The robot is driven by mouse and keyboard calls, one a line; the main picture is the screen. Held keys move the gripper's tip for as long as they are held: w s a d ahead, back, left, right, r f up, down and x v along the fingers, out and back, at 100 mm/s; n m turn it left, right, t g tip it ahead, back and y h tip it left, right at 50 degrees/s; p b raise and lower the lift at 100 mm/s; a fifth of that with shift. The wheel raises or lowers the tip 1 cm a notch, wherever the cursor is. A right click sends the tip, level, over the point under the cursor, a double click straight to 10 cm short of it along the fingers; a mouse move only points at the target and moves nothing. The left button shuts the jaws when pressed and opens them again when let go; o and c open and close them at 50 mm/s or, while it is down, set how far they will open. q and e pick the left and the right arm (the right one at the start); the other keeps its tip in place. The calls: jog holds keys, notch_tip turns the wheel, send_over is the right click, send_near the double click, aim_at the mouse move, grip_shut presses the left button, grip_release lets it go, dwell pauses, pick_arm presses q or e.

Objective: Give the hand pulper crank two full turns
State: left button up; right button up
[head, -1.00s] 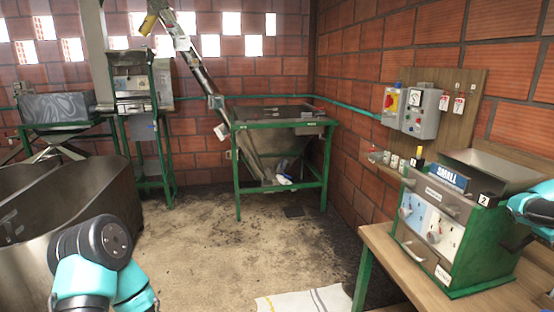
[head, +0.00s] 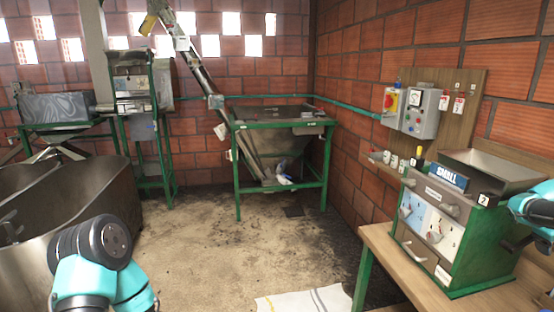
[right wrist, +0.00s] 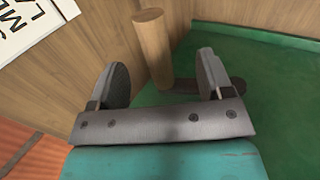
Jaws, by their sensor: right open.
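The green hand pulper (head: 475,255) with its metal hopper stands on the wooden bench at the right of the head view. Its crank shows in the right wrist view as a light wooden handle (right wrist: 152,48) standing on a dark crank arm (right wrist: 190,87), in front of the green side. My right gripper (right wrist: 163,82) is open, with one finger on each side of the handle's line. The handle stands between and beyond the fingers; contact cannot be made out. In the head view my right arm enters at the right edge. My left gripper is not in view; only its arm shows.
The bench (head: 395,272) carries the pulper. A green-framed hopper (head: 280,130) with an inclined elevator tube stands at the back. Steel tanks (head: 110,195) are at left. The middle floor is open, with a white sack (head: 303,300).

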jog(key=v, duration=1)
dwell(0.8)
